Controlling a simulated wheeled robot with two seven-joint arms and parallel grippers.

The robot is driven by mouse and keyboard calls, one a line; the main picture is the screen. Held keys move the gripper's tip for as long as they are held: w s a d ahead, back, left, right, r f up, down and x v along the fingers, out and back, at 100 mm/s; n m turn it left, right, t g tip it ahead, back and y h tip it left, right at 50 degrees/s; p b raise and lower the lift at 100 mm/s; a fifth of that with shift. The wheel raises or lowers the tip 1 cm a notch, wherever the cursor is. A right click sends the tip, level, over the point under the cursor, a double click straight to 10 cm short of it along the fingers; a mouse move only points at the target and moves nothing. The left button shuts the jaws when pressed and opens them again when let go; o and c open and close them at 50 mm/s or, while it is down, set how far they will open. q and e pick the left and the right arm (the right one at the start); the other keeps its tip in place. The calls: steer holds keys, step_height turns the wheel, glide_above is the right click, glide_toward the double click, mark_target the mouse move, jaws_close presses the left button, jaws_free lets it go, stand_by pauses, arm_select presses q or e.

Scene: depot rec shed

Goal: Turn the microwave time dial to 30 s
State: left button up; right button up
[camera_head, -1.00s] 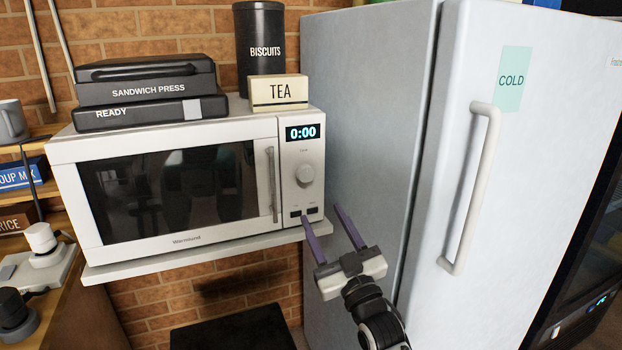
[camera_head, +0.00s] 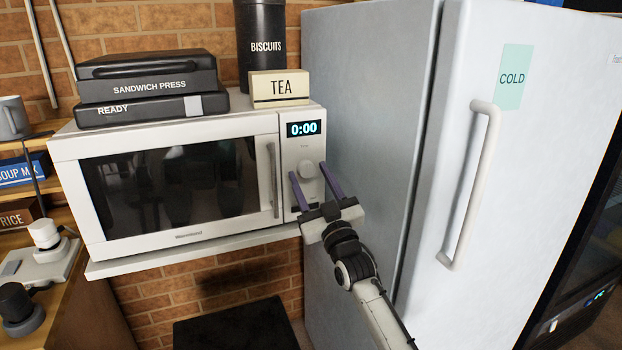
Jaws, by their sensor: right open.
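The white microwave (camera_head: 262,127) stands on a shelf, its door shut and its display (camera_head: 303,129) reading 0:00. The round time dial (camera_head: 308,169) is on the control panel below the display. My right gripper (camera_head: 308,170) is open, its two purple fingers pointing up at the panel, one to the left of the dial and one at its lower right. I cannot tell whether the fingers touch the dial. The wrist hides the lower part of the panel. My left gripper is not in view.
A sandwich press (camera_head: 146,75), a tea box (camera_head: 281,89) and a biscuits tin (camera_head: 260,45) sit on top of the microwave. The fridge (camera_head: 365,110) stands close on the right. The microwave door handle (camera_head: 272,180) is just left of the panel.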

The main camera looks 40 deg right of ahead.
steer(key=c, duration=1)
steer(key=shift+c, duration=0.2)
steer(key=shift+m, duration=0.3)
steer(key=shift+a+r+m+g+h+p, duration=0.15)
steer(key=shift+m+h+p, duration=0.2)
steer(key=shift+m+h, duration=0.35)
steer(key=shift+f+m+g+h+p, duration=0.15)
steer(key=shift+m+h+p, duration=0.25)
steer(key=shift+m, duration=0.6)
steer(key=shift+r+m+g+h+p, duration=0.1)
steer(key=shift+m+g+h+p, duration=0.3)
steer(key=shift+m, duration=0.65)
steer(key=shift+m+g+h+p, duration=0.2)
steer(key=shift+m+h+p, duration=0.25)
steer(key=shift+m, duration=0.6)
steer(key=o, duration=1)
steer(key=shift+o, duration=0.2)
steer(key=shift+a, duration=0.1)
